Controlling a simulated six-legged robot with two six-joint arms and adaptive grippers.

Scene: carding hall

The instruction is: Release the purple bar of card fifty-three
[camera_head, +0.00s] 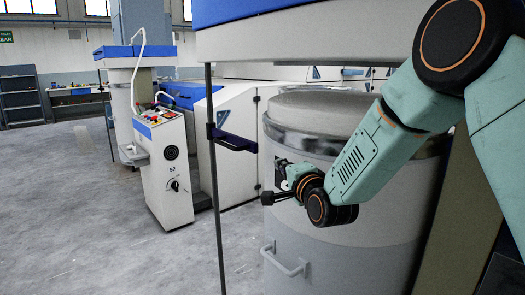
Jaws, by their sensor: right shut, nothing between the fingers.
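My right arm comes in from the right across the can. My right gripper (268,197) is shut and empty, below and to the right of the bar and apart from it in the picture. How far it is from the can wall I cannot tell. My left gripper is out of view. No number fifty-three can be read here.
The large grey can (338,258) with a side handle (284,264) stands under a blue-topped head. The grey floor (75,220) at left is clear. Shelves stand far back.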

